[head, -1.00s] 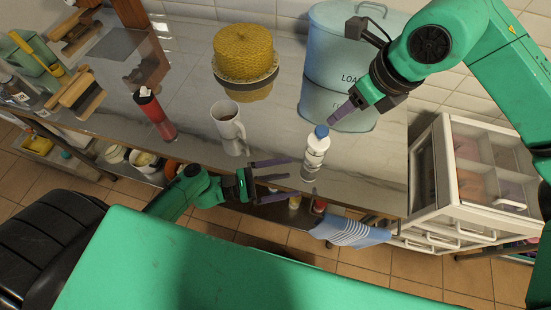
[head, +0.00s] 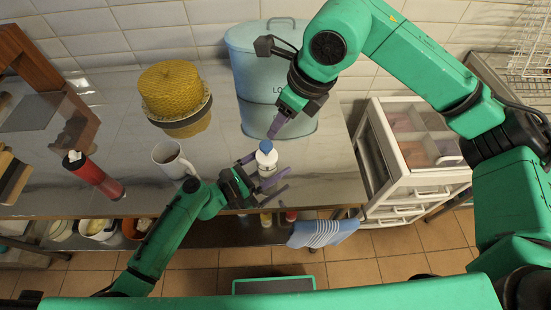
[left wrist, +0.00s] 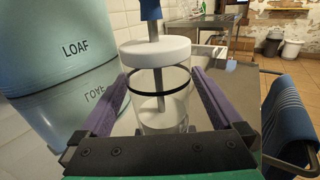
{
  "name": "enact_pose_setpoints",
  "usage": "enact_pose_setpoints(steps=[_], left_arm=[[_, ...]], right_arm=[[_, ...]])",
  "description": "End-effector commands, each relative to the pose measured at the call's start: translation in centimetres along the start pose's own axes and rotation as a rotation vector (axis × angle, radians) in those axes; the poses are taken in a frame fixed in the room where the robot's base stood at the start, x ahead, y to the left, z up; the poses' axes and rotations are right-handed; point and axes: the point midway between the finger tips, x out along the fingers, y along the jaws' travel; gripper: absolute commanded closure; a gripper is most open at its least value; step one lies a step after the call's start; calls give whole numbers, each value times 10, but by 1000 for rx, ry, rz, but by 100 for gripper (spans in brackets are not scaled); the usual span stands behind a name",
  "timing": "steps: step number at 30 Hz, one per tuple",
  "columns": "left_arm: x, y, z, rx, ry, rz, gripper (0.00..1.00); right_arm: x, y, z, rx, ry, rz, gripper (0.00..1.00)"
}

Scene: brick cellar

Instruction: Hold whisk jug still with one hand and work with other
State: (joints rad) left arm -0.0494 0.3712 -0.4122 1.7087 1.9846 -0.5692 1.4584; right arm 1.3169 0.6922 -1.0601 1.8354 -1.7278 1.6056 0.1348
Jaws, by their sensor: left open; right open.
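The whisk jug (head: 267,160) stands upright near the front edge of the counter. It has a white lid and a blue knob on top. In the left wrist view the jug (left wrist: 157,54) shows a rod running down into its clear body. My left gripper (head: 263,172) is open, with a purple finger on either side of the jug; a gap shows on both sides in the left wrist view. My right gripper (head: 276,126) points down just above and beside the blue knob. Its fingers overlap from this angle, and I cannot tell whether they touch the knob.
A white mug (head: 172,160) stands left of the jug, with a red bottle (head: 95,177) further left. A drawer cabinet (head: 412,150) stands right of the counter. A striped towel (head: 323,232) hangs in front.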

Motion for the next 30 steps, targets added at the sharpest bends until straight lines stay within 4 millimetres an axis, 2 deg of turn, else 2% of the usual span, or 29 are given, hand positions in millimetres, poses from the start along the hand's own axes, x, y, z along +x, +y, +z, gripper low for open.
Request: enact_pose_setpoints(steps=[3,11,12,14,18,30], left_arm=[[12,0,1,1,-1,0,0],[13,0,0,1,1,0,0],[13,0,0,1,1,0,15],[13,0,0,1,1,0,38],[13,0,0,1,1,0,92],[13,0,0,1,1,0,94]], right_arm=[[0,0,0,0,0,0,50],[0,0,0,0,0,0,50],[0,0,0,0,0,0,50],[0,0,0,0,0,0,50],[0,0,0,0,0,0,50],[0,0,0,0,0,0,50]])
